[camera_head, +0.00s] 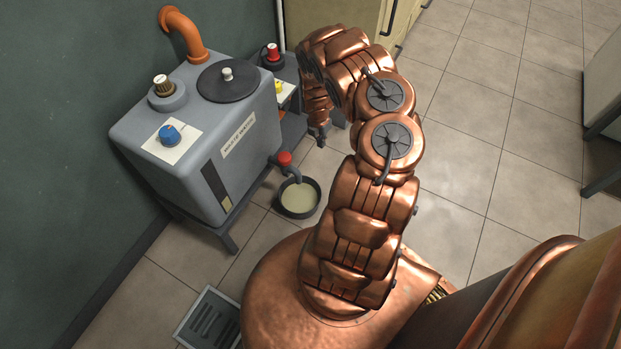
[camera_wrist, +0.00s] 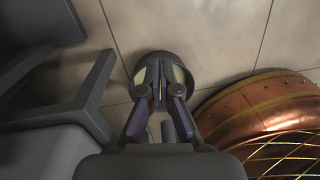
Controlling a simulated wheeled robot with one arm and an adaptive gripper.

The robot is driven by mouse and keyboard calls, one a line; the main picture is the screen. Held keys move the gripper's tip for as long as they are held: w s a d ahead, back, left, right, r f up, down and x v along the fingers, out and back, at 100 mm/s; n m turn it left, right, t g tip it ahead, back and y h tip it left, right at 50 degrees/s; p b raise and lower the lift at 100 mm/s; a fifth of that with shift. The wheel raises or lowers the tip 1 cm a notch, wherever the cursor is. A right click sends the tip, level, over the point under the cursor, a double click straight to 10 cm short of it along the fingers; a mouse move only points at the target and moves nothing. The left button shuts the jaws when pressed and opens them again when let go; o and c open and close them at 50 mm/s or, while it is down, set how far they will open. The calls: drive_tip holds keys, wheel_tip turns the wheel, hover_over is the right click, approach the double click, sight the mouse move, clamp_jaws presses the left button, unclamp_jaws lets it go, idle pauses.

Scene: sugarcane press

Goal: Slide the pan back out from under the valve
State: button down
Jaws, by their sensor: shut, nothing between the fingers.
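The pan (camera_head: 299,214) is a dark round dish with pale liquid in it. It sits on the tiled floor, and the valve's grey spout (camera_head: 294,176) overlaps its far rim in the head view. The valve's red knob (camera_head: 284,158) is on the front of the grey tank (camera_head: 200,130). My gripper (camera_head: 322,138) hangs up and right of the pan in the head view, apart from it there. In the wrist view my gripper (camera_wrist: 161,72) is shut and empty. Its fingers cover the middle of the pan (camera_wrist: 160,56); contact cannot be told.
The tank's dark stand (camera_head: 228,240) stands left of the pan and shows at the left of the wrist view (camera_wrist: 95,88). A floor drain (camera_head: 210,322) lies at the front left. A cream cabinet (camera_head: 345,15) is at the back. Open tiled floor (camera_head: 480,140) lies to the right.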

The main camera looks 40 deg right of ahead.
drive_tip(key=shift+n+t+y, duration=0.3)
drive_tip(key=shift+n+t, duration=0.1)
drive_tip(key=shift+n, duration=0.4)
drive_tip(key=f+b, duration=0.2)
drive_tip(key=f, duration=0.3)
drive_tip(key=a+f+b, duration=0.1)
drive_tip(key=f+b, duration=0.2)
drive_tip(key=f, duration=0.2)
drive_tip(key=w+f+b, duration=0.1)
drive_tip(key=f+b, duration=0.2)
drive_tip(key=f, duration=0.3)
drive_tip(key=shift+a+f, duration=0.1)
drive_tip(key=shift+a, duration=0.3)
drive_tip(key=shift+s+a, duration=0.3)
drive_tip(key=shift+a, duration=0.65)
drive_tip(key=shift+s+a, duration=0.25)
drive_tip(key=shift+a, duration=0.7)
